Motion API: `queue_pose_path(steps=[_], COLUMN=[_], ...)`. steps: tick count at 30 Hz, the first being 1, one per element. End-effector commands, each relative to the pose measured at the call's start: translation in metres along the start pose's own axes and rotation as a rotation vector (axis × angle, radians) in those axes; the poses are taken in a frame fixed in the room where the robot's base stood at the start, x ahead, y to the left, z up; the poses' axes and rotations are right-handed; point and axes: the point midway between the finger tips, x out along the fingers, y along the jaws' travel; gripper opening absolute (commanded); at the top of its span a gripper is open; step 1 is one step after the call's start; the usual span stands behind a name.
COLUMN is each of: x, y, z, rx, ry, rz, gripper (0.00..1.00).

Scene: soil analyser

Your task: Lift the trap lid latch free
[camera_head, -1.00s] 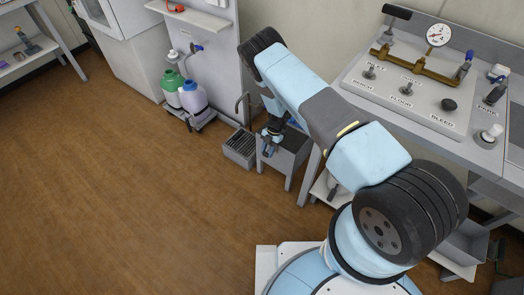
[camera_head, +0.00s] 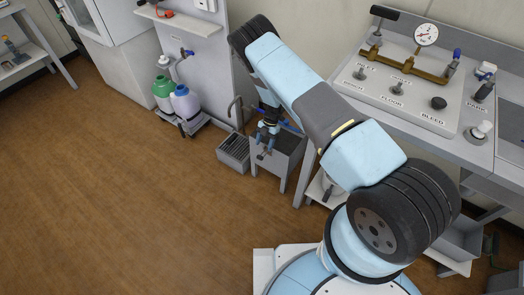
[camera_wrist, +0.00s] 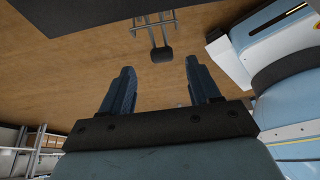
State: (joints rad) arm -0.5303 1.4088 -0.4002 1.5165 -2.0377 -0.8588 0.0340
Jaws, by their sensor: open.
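A grey box-like stand on legs (camera_head: 291,166) stands beside the tall grey cabinet in the head view; I cannot tell for certain that it is the trap. My gripper (camera_head: 266,138) hangs low over its near left edge. In the wrist view my gripper (camera_wrist: 160,68) is open, with nothing between its two blue fingers. A metal bracket of thin rods with a dark pad (camera_wrist: 161,54), possibly the latch, lies beyond and between the fingertips, apart from them. A dark flat panel (camera_wrist: 70,14) fills the upper left; whether it is the lid is unclear.
A grey slatted bin (camera_head: 233,153) stands left of the stand. A bench panel (camera_head: 400,92) with gauge and valves is at right. The wooden floor (camera_head: 110,200) is clear at left.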

Motion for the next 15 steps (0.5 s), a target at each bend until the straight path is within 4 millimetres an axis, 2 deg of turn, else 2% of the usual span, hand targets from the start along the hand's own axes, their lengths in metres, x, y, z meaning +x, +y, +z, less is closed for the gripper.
queue_pose_path(steps=[1, 6, 10, 15], x=[-0.012, -0.043, -0.062, -0.075], y=[0.001, 0.001, 0.001, 0.001], z=[0.0, 0.001, 0.001, 0.002], rx=[0.0, 0.0, -0.001, 0.0], ry=[-0.002, -0.003, -0.001, -0.002], rz=[0.002, 0.002, 0.002, 0.001], gripper=[0.62, 0.62, 0.62, 0.62])
